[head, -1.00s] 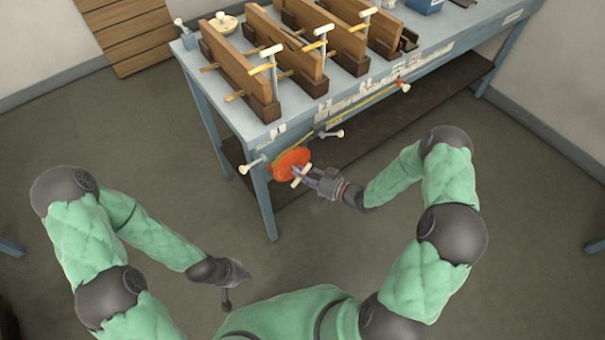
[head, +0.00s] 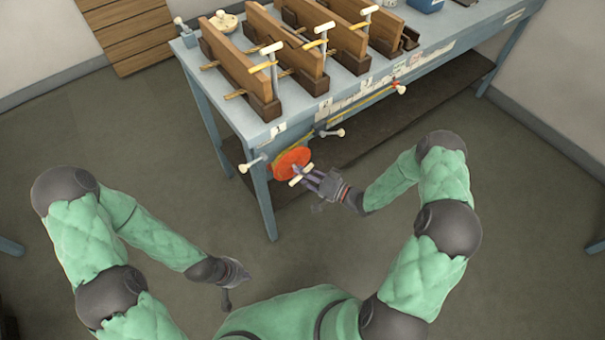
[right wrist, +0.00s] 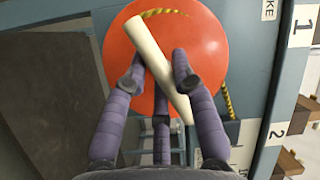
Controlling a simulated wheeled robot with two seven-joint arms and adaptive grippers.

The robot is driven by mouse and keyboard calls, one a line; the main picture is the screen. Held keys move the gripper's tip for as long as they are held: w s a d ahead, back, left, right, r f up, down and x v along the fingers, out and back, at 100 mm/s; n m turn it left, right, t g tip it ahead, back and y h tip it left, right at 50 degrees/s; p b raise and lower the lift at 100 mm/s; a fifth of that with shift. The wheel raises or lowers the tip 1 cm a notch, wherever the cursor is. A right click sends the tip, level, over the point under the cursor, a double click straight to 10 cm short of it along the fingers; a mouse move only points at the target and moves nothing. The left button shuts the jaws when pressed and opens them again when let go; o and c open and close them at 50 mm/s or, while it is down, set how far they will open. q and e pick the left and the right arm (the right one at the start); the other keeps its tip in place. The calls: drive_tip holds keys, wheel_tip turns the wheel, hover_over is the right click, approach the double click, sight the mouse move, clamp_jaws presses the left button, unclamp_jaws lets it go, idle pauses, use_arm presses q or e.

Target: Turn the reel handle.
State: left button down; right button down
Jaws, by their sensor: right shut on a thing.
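The reel is an orange-red disc (head: 292,160) on the front of the blue table near its left corner. Its cream bar handle (head: 301,175) stands out in front of the disc. My right gripper (head: 312,180) is shut on the handle. In the right wrist view the handle (right wrist: 150,45) lies tilted between my right gripper's fingers (right wrist: 158,75), in front of the disc (right wrist: 215,40). A piece of yellow rope shows at the disc's edge. My left gripper (head: 228,295) hangs low over the floor, away from the reel; its jaws are too small to judge.
The blue table (head: 233,115) carries several upright wooden boards (head: 235,62) in dark blocks with cream-handled clamps. A yellow rope (head: 365,102) runs along its front edge past cream pegs (head: 252,164). A dark lower shelf lies beneath. The floor (head: 150,150) left of the table is clear.

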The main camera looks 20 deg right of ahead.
drive_tip(key=shift+s+a+f, duration=0.1)
drive_tip(key=shift+f, duration=0.05)
drive_tip(key=c, duration=1)
unclamp_jaws()
drive_tip(key=shift+o, duration=0.2)
drive_tip(key=shift+d, duration=0.25)
drive_tip(key=v, duration=1.1)
drive_tip(key=shift+s, duration=0.25)
